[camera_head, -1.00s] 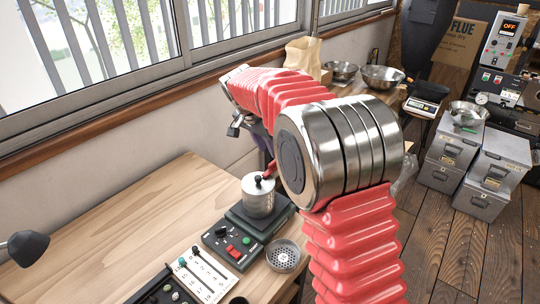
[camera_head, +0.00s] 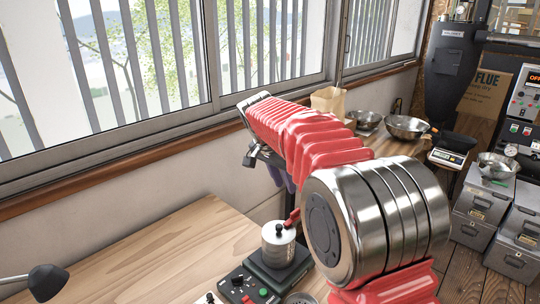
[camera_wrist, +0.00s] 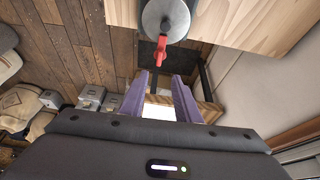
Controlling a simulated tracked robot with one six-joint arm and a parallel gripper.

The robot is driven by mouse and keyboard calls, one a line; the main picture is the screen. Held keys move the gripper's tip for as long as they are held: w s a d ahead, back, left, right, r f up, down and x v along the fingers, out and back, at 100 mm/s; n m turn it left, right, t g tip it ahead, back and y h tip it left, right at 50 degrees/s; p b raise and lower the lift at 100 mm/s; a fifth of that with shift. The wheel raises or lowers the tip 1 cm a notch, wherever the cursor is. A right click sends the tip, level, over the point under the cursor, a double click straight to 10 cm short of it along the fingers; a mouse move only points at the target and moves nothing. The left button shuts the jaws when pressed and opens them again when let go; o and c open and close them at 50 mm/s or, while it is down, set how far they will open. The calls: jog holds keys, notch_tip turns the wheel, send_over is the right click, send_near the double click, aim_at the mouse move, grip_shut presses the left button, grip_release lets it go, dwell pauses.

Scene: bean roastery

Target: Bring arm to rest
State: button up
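My arm reaches out in front of the window, above the wooden bench (camera_head: 150,250). My gripper (camera_head: 282,180) shows as purple fingers below the wrist, partly hidden by my arm. In the wrist view, the two purple fingers of my gripper (camera_wrist: 169,82) stand apart with nothing held between them. The metal canister (camera_head: 278,243), with a black knob and red handle, stands on a dark device on the bench, below and apart from my gripper. In the wrist view the canister (camera_wrist: 165,15) is at the top edge, its red handle (camera_wrist: 161,50) pointing toward the fingers.
The window sill and wall run close behind my arm. A paper bag (camera_head: 328,102), metal bowls (camera_head: 406,127) and a scale (camera_head: 447,157) stand on the far counter. Grey metal boxes (camera_head: 480,205) stand on the floor at right. The bench's left part is clear.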

jog(key=s+f+n+y, duration=0.1)
jog(key=s+f+n, duration=0.4)
jog(key=s+n, duration=0.15)
jog(key=s+d+r+n+t+y, duration=0.1)
jog(key=s+d, duration=0.2)
jog(key=s, duration=1.2)
jog(key=s+d+r+n+t+y, duration=0.1)
jog(key=s+d+n, duration=0.1)
jog(key=s, duration=1.3)
jog(key=shift+s+d+r+t, duration=0.25)
jog(key=shift+d+r+t, duration=0.15)
jog(key=shift+d, duration=0.15)
